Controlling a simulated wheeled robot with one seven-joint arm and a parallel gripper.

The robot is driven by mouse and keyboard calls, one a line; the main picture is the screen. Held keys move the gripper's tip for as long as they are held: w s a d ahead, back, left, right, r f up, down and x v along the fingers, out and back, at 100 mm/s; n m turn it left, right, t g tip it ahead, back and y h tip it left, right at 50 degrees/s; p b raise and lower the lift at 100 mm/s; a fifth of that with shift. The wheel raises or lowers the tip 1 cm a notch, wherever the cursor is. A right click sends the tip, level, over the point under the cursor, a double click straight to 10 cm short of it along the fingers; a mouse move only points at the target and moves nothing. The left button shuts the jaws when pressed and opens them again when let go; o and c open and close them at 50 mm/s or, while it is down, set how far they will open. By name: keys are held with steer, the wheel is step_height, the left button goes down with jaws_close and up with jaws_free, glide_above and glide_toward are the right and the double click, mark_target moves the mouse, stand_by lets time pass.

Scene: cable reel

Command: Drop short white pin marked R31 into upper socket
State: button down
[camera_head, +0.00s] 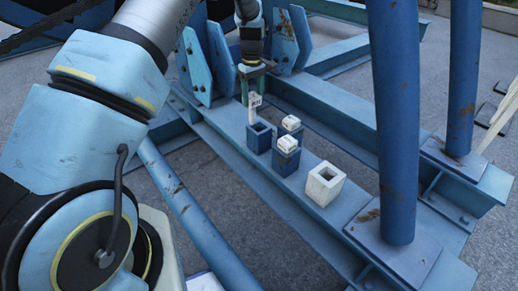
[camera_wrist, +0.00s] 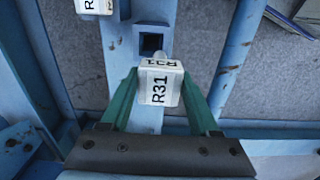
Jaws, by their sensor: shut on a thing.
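My gripper (camera_head: 253,94) is shut on the white pin marked R31 (camera_wrist: 160,84), gripping it between green fingers. In the head view the pin (camera_head: 254,103) hangs roughly upright just above and behind an open dark blue socket (camera_head: 259,138). In the wrist view that socket's square opening (camera_wrist: 151,43) lies beyond the pin and looks empty. The pin's lower end is not clearly seen, so I cannot tell whether it touches the rim. A white open socket (camera_head: 325,186) stands nearer on the same beam.
A dark blue socket (camera_head: 286,162) holds a white marked block (camera_head: 288,144). Another white-topped block (camera_head: 291,123) stands behind it; part of a marked block (camera_wrist: 95,5) shows in the wrist view. Blue posts (camera_head: 395,130) rise at right. The beam (camera_head: 230,118) carries the sockets.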

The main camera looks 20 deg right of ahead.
steer(key=shift+s+d, duration=0.2)
steer(key=shift+d, duration=0.4)
steer(key=shift+s+d, duration=0.2)
steer(key=shift+d, duration=0.35)
step_height(320, 180, down, 10)
steer(key=shift+r+p, duration=0.15)
steer(key=shift+p, duration=0.25)
steer(key=shift+f, duration=0.2)
steer(key=shift+c, duration=0.6)
jaws_free()
step_height(320, 180, up, 11)
steer(key=b, duration=0.1)
steer(key=shift+w+d, duration=0.25)
